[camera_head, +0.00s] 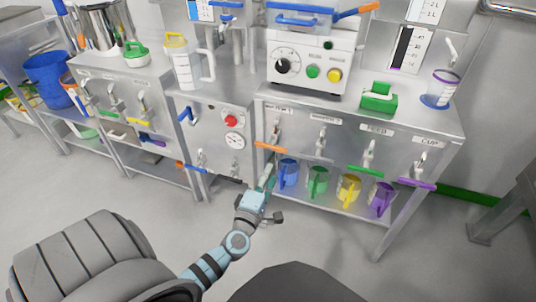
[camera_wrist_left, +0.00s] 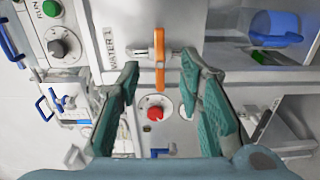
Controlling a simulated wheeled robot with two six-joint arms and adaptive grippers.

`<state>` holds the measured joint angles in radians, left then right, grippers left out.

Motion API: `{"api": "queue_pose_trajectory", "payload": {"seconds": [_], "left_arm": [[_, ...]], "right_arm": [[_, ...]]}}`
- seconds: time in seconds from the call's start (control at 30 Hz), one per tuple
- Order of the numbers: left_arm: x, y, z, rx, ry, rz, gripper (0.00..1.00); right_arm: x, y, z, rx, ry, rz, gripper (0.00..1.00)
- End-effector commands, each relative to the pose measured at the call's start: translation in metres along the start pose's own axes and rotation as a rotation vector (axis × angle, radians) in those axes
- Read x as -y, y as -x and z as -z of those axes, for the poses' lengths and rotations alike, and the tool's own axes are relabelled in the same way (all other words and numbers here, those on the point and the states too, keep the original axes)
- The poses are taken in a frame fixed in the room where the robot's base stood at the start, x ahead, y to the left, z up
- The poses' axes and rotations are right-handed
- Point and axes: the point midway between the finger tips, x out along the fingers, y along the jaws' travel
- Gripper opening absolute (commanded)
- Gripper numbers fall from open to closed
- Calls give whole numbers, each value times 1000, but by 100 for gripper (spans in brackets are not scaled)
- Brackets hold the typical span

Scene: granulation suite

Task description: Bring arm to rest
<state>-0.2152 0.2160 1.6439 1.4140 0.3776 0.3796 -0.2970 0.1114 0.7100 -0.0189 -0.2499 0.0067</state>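My left gripper (camera_head: 267,182) is at the end of my left arm, in front of the steel bench and just left of the blue jug (camera_head: 288,173). In the left wrist view, its two teal fingers (camera_wrist_left: 160,90) are spread apart with nothing between them. An orange tap handle (camera_wrist_left: 159,58) shows beyond the fingertips, beside a label reading WATER 1. The same orange handle (camera_head: 271,147) is above the gripper in the head view. I see no contact between the gripper and the handle. My right gripper is not in view.
Green (camera_head: 318,182), yellow (camera_head: 348,189) and purple (camera_head: 381,198) jugs stand on the lower shelf under the taps. A panel with a red button (camera_head: 231,120) and a gauge (camera_head: 235,141) is left of the bench. Open grey floor (camera_head: 310,240) lies in front.

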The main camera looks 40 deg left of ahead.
Motion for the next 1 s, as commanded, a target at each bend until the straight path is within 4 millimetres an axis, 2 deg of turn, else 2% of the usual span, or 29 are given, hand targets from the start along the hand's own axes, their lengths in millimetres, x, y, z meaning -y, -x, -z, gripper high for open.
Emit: {"api": "queue_pose_trajectory", "payload": {"seconds": [0.47, 0.57, 0.67, 0.7, 0.77, 0.8, 0.87, 0.9, 0.97, 1.0], "left_arm": [[0, 0, 0, 0, -5, 0, 33], [9, 1, -13, 69, -144, 16, 33], [69, 15, -28, 206, -476, 118, 33], [104, 28, -32, 278, -624, 181, 33], [162, 56, -31, 403, -846, 291, 33], [199, 80, -27, 494, -980, 368, 33], [250, 119, -18, 634, -1156, 477, 33], [278, 147, -10, 726, -1256, 542, 33], [313, 189, 5, 860, -1382, 633, 33], [332, 218, 15, 948, -1452, 689, 33]], "right_arm": [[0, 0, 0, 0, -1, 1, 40], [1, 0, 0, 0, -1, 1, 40], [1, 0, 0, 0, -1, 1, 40], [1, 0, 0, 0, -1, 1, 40], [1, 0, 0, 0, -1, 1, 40], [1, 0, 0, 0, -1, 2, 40], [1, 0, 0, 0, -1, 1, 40], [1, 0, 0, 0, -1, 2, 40], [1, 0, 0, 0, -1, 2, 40], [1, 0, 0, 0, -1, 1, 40]]}}
